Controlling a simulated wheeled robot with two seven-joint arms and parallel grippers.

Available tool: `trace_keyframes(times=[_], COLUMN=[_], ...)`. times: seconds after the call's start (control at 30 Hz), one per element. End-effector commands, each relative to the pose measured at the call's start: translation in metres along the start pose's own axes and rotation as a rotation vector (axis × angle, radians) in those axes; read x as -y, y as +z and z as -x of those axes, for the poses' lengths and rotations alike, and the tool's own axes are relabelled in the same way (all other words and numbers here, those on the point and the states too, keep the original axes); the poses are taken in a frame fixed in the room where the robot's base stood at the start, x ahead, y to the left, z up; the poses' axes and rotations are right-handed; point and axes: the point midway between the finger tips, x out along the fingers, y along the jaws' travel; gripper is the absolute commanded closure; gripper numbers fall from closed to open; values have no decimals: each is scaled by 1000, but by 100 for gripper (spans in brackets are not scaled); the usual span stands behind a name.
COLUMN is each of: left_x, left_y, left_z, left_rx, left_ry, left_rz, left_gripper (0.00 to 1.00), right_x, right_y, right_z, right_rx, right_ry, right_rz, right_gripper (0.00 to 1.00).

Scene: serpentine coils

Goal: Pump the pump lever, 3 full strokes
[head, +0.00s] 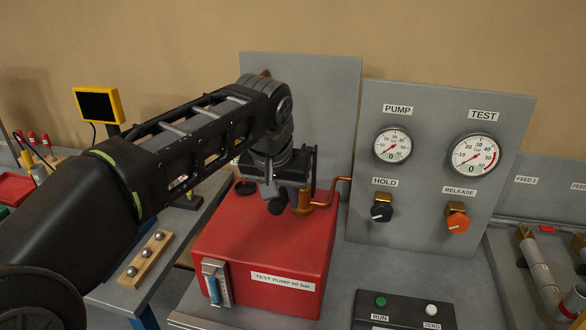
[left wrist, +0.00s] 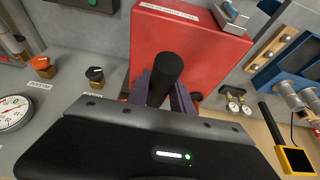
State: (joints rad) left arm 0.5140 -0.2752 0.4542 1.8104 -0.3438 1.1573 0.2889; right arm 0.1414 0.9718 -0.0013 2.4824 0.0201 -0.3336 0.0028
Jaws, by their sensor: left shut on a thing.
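The red test pump (head: 262,245) stands on the bench, labelled "TEST PUMP 60 bar"; it also shows in the left wrist view (left wrist: 150,40). My left gripper (head: 282,190) is over the pump's top. In the left wrist view my left gripper (left wrist: 165,92) is shut around the black grip of the pump lever (left wrist: 168,68), with a finger on each side. In the head view the rounded black end of the grip (head: 275,208) shows below the gripper; the rest of the lever is hidden. My right gripper is not in view.
A grey panel (head: 430,115) at the right carries the PUMP gauge (head: 392,146) and TEST gauge (head: 473,154), both reading 0. Below are the black HOLD knob (head: 381,213) and orange RELEASE knob (head: 457,223). A button box (head: 403,310) stands in front.

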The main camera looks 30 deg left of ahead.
Motion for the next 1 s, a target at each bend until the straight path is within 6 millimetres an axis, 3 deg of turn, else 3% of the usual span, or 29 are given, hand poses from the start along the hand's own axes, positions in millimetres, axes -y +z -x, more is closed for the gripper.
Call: trace_keyframes(times=[0.33,0.67,0.9,0.93,1.0], left_x=[0,-1,0,0,0], left_y=[-5,-34,-35,-35,-34], left_z=[4,38,41,41,41], left_rx=[-5,59,64,64,65], left_ry=[1,3,0,0,0], left_rz=[0,-1,0,-1,0], left_gripper=[100,100,100,72,66], right_x=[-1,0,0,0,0], right_y=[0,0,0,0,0], right_z=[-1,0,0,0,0], right_rx=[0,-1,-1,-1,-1], right_ry=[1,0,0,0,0], right_rz=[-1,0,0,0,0], right_gripper=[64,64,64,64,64])
